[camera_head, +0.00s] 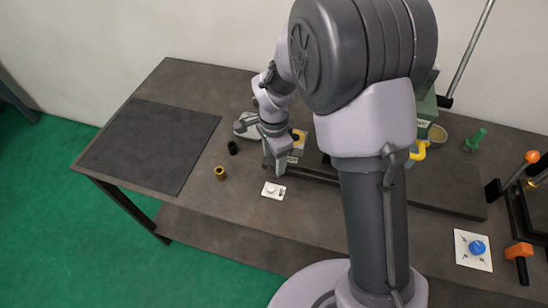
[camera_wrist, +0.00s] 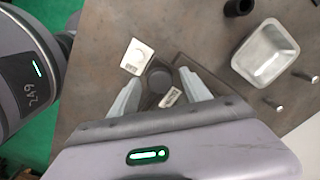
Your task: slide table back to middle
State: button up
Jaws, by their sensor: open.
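In the wrist view, a dark block (camera_wrist: 180,64) with a round dark knob (camera_wrist: 158,78) and a small pale label (camera_wrist: 171,97) lies between the fingers of my gripper (camera_wrist: 160,84). The fingers are apart, one on each side; I cannot tell whether they touch anything. In the head view, my gripper (camera_head: 275,168) points down at the left end of a long dark base (camera_head: 318,175), which runs right behind my arm. A yellowish block (camera_head: 298,146) shows just behind the gripper. My arm hides the middle of the base, so the slide table's full outline cannot be made out.
A white plate with a round button (camera_head: 273,190) lies just in front of my gripper. A brass part (camera_head: 220,173) and a black cup (camera_head: 233,148) stand to the left. A metal tray (camera_wrist: 266,52) shows in the wrist view. The dark mat (camera_head: 150,145) is clear.

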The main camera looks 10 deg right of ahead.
jog(key=shift+c, duration=0.3)
grip_shut()
jog(key=shift+d, duration=0.1)
dwell(1.0)
